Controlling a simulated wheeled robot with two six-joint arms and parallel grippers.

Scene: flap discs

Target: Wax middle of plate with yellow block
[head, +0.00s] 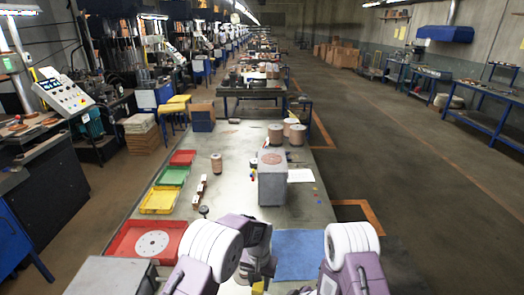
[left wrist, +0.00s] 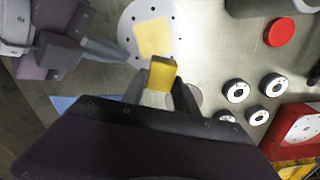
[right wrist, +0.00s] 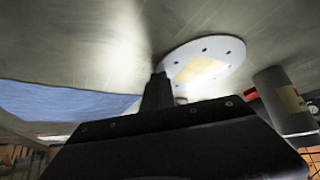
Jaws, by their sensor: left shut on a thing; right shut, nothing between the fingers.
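My left gripper (left wrist: 160,88) is shut on a small yellow block (left wrist: 162,73); in the head view the block (head: 258,287) shows at the bottom edge. The white round plate (left wrist: 131,27) with small holes around its rim lies on the table. A pale yellow square patch (left wrist: 155,37) covers its middle. The block is beside the patch in the left wrist view; I cannot tell whether it touches the plate.
A blue cloth (head: 297,254) lies on the table to the right. A red tray (head: 118,243) holding a white disc stands at left, with yellow (head: 158,201) and green (head: 172,176) trays beyond. A grey box (head: 272,186) stands farther back.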

